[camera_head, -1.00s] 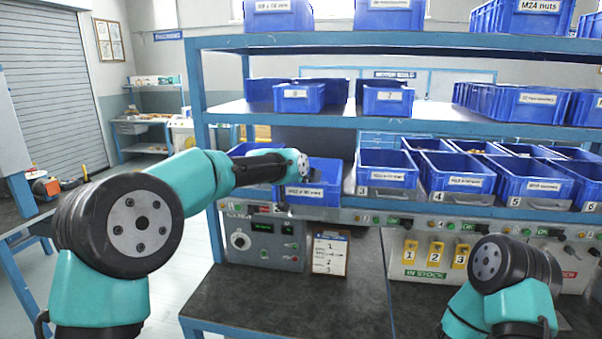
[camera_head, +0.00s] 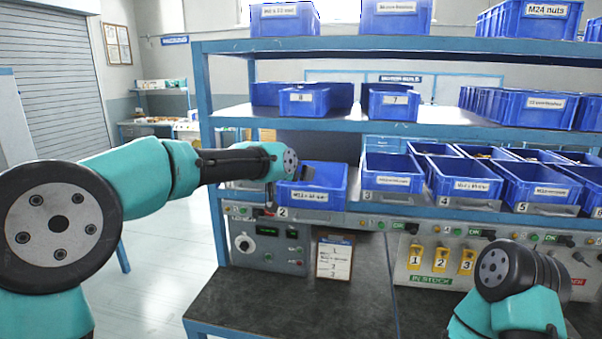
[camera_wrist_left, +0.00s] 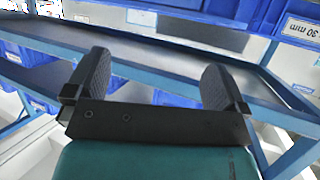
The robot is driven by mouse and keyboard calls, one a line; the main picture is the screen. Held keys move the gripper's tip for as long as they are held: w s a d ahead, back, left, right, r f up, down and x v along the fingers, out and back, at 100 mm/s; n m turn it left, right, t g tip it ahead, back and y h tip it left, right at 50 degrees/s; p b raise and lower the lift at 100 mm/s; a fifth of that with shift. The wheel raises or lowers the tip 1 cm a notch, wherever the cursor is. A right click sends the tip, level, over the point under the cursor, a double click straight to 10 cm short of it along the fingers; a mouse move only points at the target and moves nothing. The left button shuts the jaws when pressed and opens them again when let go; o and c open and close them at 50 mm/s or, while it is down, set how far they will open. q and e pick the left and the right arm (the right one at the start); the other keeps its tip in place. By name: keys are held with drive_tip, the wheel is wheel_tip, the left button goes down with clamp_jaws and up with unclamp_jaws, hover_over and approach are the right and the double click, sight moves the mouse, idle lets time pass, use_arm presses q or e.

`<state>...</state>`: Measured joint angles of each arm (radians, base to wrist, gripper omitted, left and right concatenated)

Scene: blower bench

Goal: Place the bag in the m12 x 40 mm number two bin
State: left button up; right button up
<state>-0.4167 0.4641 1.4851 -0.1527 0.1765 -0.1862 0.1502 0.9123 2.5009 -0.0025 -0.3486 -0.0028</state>
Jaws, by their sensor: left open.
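The blue number two bin (camera_head: 335,197) stands on the lower shelf, with an M12 label on its front and a "2" plate below it. My left arm reaches across from the left in the head view. My left gripper (camera_head: 306,173) is at the left side of this bin's opening, small and partly hidden by my wrist. In the left wrist view my left gripper (camera_wrist_left: 155,80) is open, with nothing between its two dark fingers. I do not see the bag in any view; the bin's inside is only partly visible. My right gripper is out of the picture; only my right arm shows.
More blue bins, including number three (camera_head: 393,182) and number four (camera_head: 462,187), stand to the right. The middle shelf (camera_head: 345,122) runs above. A control box (camera_head: 268,243) and clipboard (camera_head: 334,258) are below. The dark bench top (camera_head: 290,305) is clear in front.

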use_arm(q)
drive_tip(key=v, duration=0.4)
drive_tip(key=shift+s+a, duration=0.15)
drive_tip(key=shift+s, duration=0.15)
idle(1.1)
